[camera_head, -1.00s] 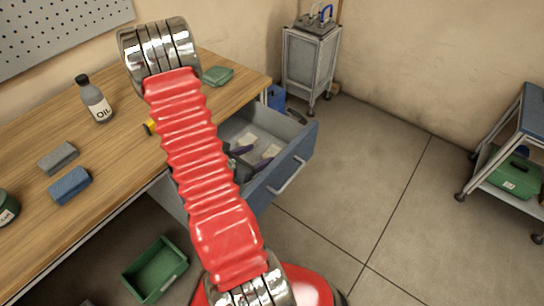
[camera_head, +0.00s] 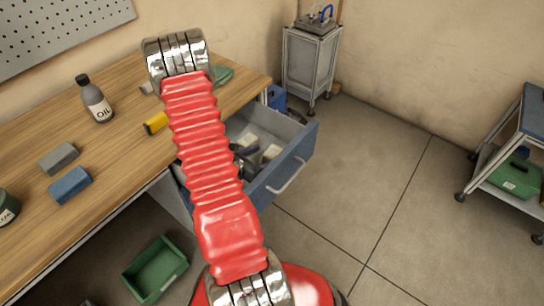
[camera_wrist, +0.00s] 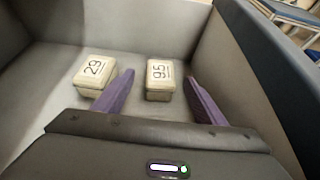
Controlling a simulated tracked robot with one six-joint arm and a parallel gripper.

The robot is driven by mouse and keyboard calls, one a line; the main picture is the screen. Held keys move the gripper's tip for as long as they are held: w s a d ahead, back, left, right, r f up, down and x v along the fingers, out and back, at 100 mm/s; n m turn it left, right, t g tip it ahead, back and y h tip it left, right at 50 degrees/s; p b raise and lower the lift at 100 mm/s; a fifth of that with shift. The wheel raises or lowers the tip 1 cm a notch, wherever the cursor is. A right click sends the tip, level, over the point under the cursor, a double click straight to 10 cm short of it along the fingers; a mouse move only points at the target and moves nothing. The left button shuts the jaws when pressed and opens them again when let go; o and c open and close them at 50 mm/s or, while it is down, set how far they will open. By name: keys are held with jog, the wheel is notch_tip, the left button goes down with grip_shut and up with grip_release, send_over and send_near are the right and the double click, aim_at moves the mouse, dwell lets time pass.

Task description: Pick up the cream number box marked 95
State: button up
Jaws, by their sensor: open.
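The cream number box marked 95 (camera_wrist: 160,76) lies on the floor of the open grey drawer (camera_wrist: 150,47) in the wrist view, its number facing up. My gripper (camera_wrist: 161,80) is open, with a purple finger on each side of the 95 box in the picture. I see gaps between the fingers and the box; whether the tips are down at its level I cannot tell. In the head view, cream boxes (camera_head: 271,152) show in the drawer, numbers unreadable, and my red arm hides much of the gripper.
The drawer's walls and blue front (camera_head: 287,172) enclose the boxes closely. On the wooden bench (camera_head: 120,140) are an oil bottle (camera_head: 97,100), a yellow object (camera_head: 155,123), a grey block (camera_head: 59,158) and a blue block (camera_head: 70,185). A green bin (camera_head: 156,269) is below.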

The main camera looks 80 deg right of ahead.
aim_at(272, 152)
jog(key=shift+x, duration=2)
jog(key=shift+c, duration=0.2)
jog(key=c, duration=1.2)
jog(key=shift+r, duration=0.1)
jog(key=shift+r, duration=4.9)
